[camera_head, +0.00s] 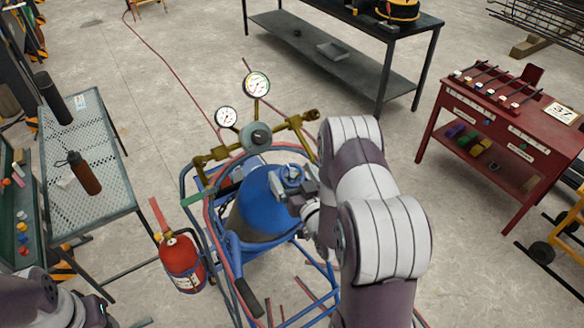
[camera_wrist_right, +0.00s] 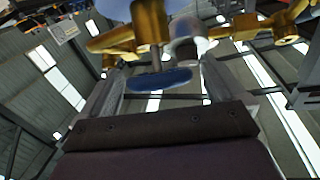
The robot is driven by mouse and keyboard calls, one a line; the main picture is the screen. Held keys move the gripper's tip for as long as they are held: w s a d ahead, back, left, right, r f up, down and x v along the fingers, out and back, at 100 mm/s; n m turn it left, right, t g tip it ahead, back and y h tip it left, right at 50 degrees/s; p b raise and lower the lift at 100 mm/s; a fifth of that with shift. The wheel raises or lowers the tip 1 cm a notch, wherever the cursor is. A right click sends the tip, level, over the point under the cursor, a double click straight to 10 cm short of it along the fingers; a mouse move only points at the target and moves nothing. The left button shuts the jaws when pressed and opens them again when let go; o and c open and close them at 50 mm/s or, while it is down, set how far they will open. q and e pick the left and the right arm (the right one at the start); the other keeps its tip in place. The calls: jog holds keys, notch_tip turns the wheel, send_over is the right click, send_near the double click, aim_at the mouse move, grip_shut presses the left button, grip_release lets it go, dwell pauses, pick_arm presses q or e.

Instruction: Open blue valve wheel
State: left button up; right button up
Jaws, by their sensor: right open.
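The blue valve wheel (camera_head: 291,172) sits at the top of a blue gas cylinder (camera_head: 262,205), below the brass fittings. My right gripper (camera_head: 292,186) is at the wheel, coming in from the right, and partly covers the cylinder top. In the right wrist view, the wheel (camera_wrist_right: 160,78) shows as a thin blue oval between the two spread fingers of my right gripper (camera_wrist_right: 163,85). The gripper is open, and I cannot tell whether a finger touches the wheel. Part of my left arm shows at the lower left of the head view; its gripper is not visible.
Two pressure gauges (camera_head: 257,84) and a brass manifold (camera_head: 217,154) stand above the cylinder. A red fire extinguisher (camera_head: 182,262) hangs on the blue cart's left. A mesh table (camera_head: 108,150) stands left, a red workbench (camera_head: 535,133) right. Hoses surround the cylinder.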

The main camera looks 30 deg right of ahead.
jog(key=shift+w+d, duration=0.1)
jog(key=shift+w, duration=0.3)
jog(key=shift+w+f, duration=0.1)
jog(key=shift+w, duration=0.05)
jog(key=c, duration=1)
jog(key=shift+c, duration=0.2)
